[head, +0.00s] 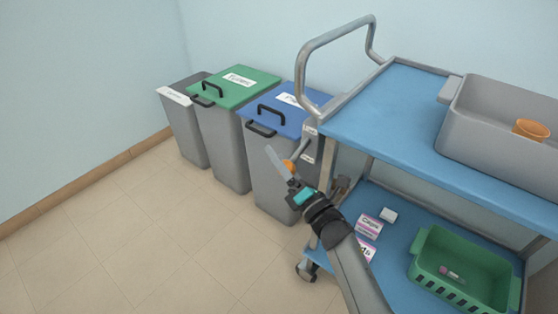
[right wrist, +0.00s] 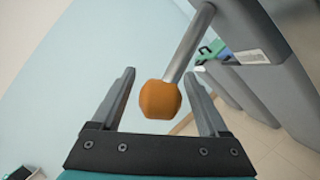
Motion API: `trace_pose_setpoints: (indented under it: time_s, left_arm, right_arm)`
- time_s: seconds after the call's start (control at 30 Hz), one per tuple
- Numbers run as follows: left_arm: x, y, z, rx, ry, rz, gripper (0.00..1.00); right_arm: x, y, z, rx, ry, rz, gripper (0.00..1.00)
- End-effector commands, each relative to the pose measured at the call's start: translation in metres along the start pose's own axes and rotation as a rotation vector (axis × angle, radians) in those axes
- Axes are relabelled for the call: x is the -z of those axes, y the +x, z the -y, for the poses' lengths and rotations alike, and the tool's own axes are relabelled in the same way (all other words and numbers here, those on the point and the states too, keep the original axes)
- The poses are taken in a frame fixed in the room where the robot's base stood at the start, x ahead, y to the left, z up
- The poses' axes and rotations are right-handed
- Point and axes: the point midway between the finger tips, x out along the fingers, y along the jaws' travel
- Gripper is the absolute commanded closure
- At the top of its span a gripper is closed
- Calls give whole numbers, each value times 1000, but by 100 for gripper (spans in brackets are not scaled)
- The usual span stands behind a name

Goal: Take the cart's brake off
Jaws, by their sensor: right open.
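The cart (head: 385,110) stands at the right in the head view, with blue shelves and a grey metal frame. A grey lever with an orange knob (head: 290,166) sticks out at its left end; I take this to be the brake lever. In the right wrist view the orange knob (right wrist: 160,100) sits between the two fingers of my right gripper (right wrist: 159,75), with visible gaps on both sides. My right gripper (head: 281,161) is open around the knob. In the head view it partly hides the lever. My left gripper is not in view.
A grey bin (head: 187,130), a green-lidded bin (head: 222,140) and a blue-lidded bin (head: 270,180) stand along the wall, left of the cart. The cart carries a grey tub (head: 480,130), a green basket (head: 430,275) and small boxes (head: 369,225). The floor at left is clear.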

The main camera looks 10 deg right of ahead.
Motion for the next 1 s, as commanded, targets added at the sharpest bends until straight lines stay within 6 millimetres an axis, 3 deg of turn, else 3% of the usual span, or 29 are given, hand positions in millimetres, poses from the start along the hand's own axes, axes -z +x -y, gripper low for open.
trace_pose_setpoints:
  time_s: [0.37, 1.0]
  left_arm:
    - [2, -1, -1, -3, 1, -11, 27]
    - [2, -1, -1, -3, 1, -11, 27]
  right_arm:
    - [0, 4, 0, 1, 1, 0, 24]
    - [0, 4, 0, 0, 2, 0, 96]
